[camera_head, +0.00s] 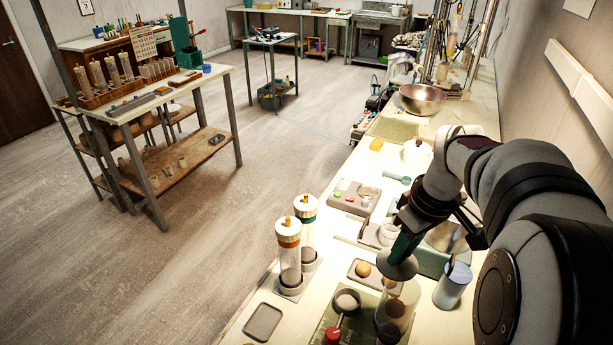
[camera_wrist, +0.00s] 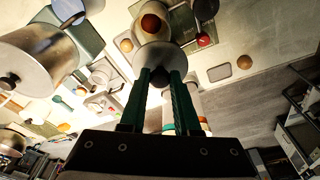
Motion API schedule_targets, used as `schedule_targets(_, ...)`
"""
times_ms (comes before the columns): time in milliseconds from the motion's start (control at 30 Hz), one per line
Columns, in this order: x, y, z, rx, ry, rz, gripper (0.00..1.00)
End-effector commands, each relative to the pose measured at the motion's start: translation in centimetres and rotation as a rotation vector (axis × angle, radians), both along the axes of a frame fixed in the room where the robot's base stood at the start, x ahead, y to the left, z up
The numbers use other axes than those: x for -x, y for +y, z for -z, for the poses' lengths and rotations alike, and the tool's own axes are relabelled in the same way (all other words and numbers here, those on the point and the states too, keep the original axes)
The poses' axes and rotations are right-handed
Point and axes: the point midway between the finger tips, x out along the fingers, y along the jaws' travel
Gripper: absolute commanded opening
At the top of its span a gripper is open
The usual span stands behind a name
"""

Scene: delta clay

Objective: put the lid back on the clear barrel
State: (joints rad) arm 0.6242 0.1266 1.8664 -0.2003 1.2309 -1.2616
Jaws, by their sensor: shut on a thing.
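My gripper (camera_head: 402,246) has green fingers and is shut on the dark knob of a round grey lid (camera_head: 397,267). In the wrist view the fingers (camera_wrist: 160,88) pinch the knob, and the lid (camera_wrist: 160,59) spreads out beyond them. The clear barrel (camera_head: 409,298) stands upright on the near bench, just under the lid in the head view. A brownish ball (camera_wrist: 150,23) shows within the barrel's outline in the wrist view. The lid covers part of the barrel's mouth. I cannot tell whether lid and rim touch.
Two capped clear cylinders (camera_head: 289,262) stand left of the barrel. A tray with an orange ball (camera_head: 362,269), a red-knobbed tool (camera_head: 333,335) and an empty grey tray (camera_head: 264,321) lie nearby.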

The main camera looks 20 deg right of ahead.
Motion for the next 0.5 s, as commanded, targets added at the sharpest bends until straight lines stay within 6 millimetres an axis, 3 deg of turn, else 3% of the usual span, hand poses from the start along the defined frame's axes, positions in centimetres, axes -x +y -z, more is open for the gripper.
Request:
schedule_targets(133,1.3,-2.3,0.6,-0.003,-0.013,-0.021,0.0)
schedule_targets(500,1.4,-2.4,4.6,-0.003,-0.014,-0.028,0.0)
